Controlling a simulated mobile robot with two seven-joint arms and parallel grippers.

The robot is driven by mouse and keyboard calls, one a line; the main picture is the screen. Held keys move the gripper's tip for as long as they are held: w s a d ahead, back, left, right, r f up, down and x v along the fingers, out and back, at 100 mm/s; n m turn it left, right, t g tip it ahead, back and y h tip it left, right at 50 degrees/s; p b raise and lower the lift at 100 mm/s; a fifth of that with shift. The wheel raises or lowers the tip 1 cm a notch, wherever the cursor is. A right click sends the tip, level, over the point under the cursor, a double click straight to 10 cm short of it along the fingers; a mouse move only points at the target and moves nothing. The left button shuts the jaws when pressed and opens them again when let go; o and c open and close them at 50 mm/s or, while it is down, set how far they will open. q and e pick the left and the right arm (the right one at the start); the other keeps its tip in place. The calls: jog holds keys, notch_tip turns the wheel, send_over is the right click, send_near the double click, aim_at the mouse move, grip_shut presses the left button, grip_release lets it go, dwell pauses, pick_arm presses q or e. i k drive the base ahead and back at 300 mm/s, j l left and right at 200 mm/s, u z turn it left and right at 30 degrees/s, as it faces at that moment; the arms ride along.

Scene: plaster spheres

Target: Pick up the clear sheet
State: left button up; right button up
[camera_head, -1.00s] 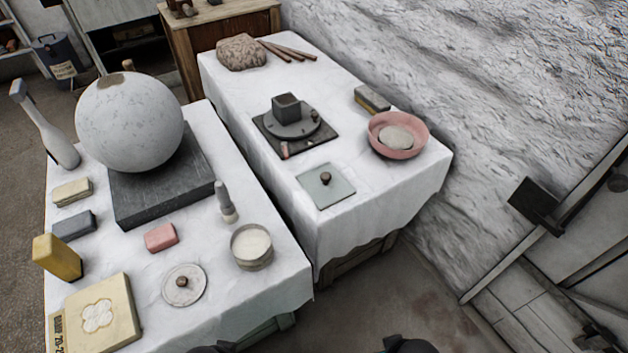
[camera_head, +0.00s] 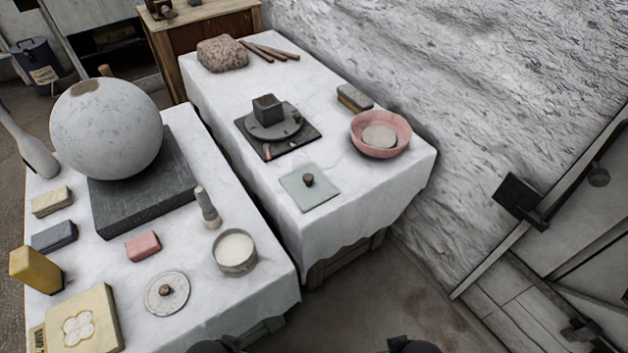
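The clear sheet (camera_head: 325,194) is a pale greenish, see-through square with a small dark brown knob (camera_head: 308,180) on its middle. It lies flat near the front end of the right-hand white-covered table (camera_head: 330,230). Dark rounded parts at the bottom edge of the head view appear to be mine, but no gripper fingers show. Neither gripper is near the sheet in this view.
A pink bowl (camera_head: 366,146) stands right of the sheet, and a dark square plate with a round turntable (camera_head: 280,131) behind it. The left table (camera_head: 205,315) holds a big plaster sphere (camera_head: 105,130), a round tin (camera_head: 235,265) and several blocks. A gap separates the tables.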

aim_at(308, 186)
jog(key=i+l, duration=0.15)
jog(key=l, duration=0.15)
jog(key=i+l+u, duration=0.1)
jog(key=l, duration=0.2)
jog(key=i+l+u, duration=0.1)
jog(key=l, duration=0.2)
jog(key=i+l, duration=0.2)
jog(key=l, duration=0.15)
